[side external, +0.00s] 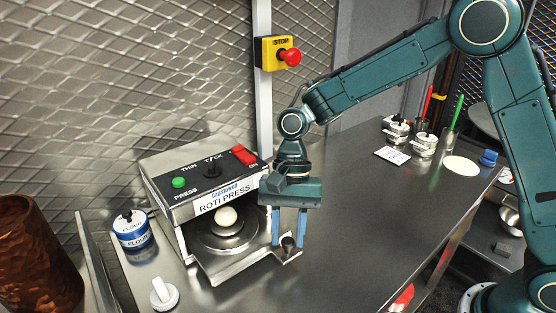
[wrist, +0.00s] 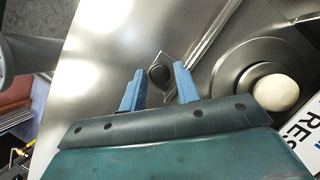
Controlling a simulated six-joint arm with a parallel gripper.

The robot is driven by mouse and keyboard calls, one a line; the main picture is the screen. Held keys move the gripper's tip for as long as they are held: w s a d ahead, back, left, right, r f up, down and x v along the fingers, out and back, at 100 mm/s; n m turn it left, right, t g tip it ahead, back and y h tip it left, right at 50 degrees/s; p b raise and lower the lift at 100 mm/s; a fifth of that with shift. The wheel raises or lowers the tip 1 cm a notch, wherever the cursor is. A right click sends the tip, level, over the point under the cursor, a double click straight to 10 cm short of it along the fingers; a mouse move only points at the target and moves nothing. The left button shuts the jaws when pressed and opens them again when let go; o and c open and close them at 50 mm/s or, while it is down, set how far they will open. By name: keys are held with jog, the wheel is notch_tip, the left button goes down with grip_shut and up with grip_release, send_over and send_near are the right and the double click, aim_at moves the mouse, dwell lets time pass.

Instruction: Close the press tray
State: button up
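The roti press (side external: 205,205) stands on the metal counter with its tray (side external: 228,268) pulled out at the front. A pale dough ball (side external: 226,216) sits on the round plate of the tray; it also shows in the wrist view (wrist: 275,93). A black knob (side external: 288,243) is at the tray's front right corner, and it shows in the wrist view (wrist: 159,73). My gripper (side external: 288,243) points down at the knob with its blue fingers apart. In the wrist view the knob appears between and beyond the fingertips (wrist: 160,78). I cannot tell whether they touch it.
A flour tin (side external: 132,232) and a white knobbed item (side external: 163,294) stand left of the press. A yellow stop box (side external: 275,53) is on the post behind. Small pots (side external: 424,146) and cups with coloured handles stand at the far right. The counter right of my gripper is clear.

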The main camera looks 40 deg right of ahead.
jog(key=v, duration=1.3)
jog(key=shift+r, duration=0.35)
jog(key=shift+w+d, duration=0.1)
jog(key=shift+d, duration=0.05)
dwell(0.4)
jog(key=o, duration=0.3)
jog(key=shift+s+a+r+n+t+h, duration=0.15)
jog(key=shift+s+a+n+t+h, duration=0.5)
jog(key=shift+n, duration=1.6)
jog(key=shift+s+a+r+n+t+h, duration=0.15)
jog(key=shift+s+a+n+t+h, duration=0.45)
jog(key=shift+n, duration=1.7)
jog(key=shift+s+a+r+n+t+h, duration=0.25)
jog(key=shift+s+a+n, duration=0.65)
jog(key=shift+n, duration=1.35)
jog(key=shift+f, duration=0.15)
